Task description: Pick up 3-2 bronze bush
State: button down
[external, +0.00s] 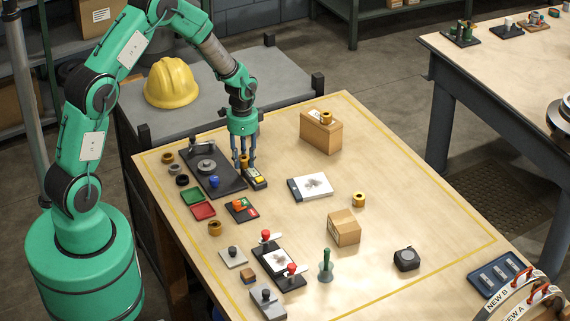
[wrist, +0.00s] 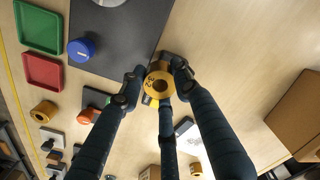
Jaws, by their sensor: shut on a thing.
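The bronze bush (wrist: 150,83) is a short gold-brown ring with a dark bore and a dark marking on its face that seems to read 3-2. It sits between the fingertips of my gripper (wrist: 156,90) in the wrist view. In the external view my gripper (external: 245,163) points straight down at the right end of the dark plate, with the bush (external: 244,159) partly hidden by the fingers. The fingers are shut on the bush. I cannot tell how far it is above the surface under it.
A dark plate (external: 226,184) with a blue cap lies left of my gripper. A yellow-and-black device (external: 257,180) is close under it. Other bronze bushes stand at the front (external: 214,228), to the right (external: 359,199) and on a cardboard box (external: 319,136). Green and red trays (external: 203,211) lie nearby.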

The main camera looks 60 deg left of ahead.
jog(key=shift+s+d+r, duration=0.1)
jog(key=shift+s+d, duration=0.2)
jog(key=shift+s, duration=0.5)
jog(key=shift+s+d+r, duration=0.1)
jog(key=shift+s+d, duration=0.15)
jog(key=shift+s, duration=0.55)
